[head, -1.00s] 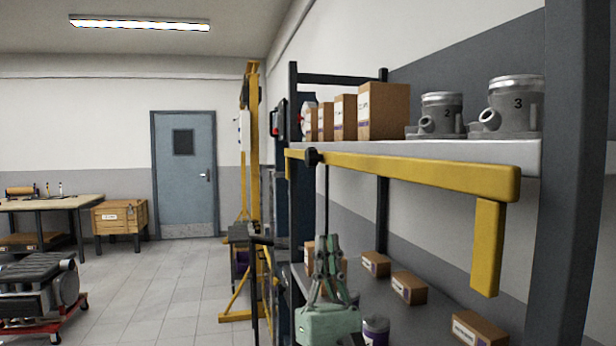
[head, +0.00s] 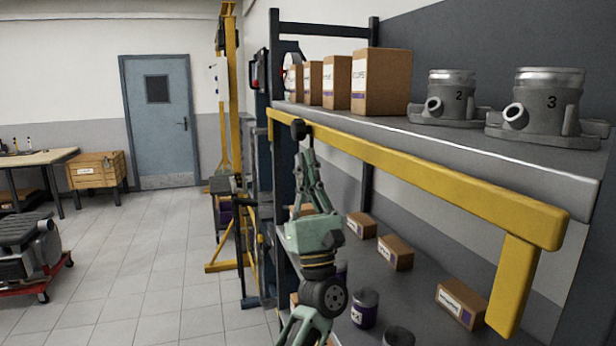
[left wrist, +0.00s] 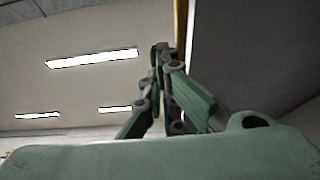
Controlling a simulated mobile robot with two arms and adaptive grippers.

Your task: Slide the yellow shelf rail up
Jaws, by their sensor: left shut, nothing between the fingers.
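The yellow shelf rail (head: 415,176) runs along the front edge of the upper shelf in the head view, with a short yellow leg hanging down at its near right end. My left gripper (head: 307,152) points up just below the rail near the knob, shut and empty. Whether its tips touch the rail or knob I cannot tell. In the left wrist view the closed fingers (left wrist: 160,50) reach up beside a yellow strip of the rail (left wrist: 181,30). My right gripper is not in view.
The lower shelf has small boxes (head: 396,252) and dark cans (head: 365,308). Open tiled floor (head: 140,270) lies to the left.

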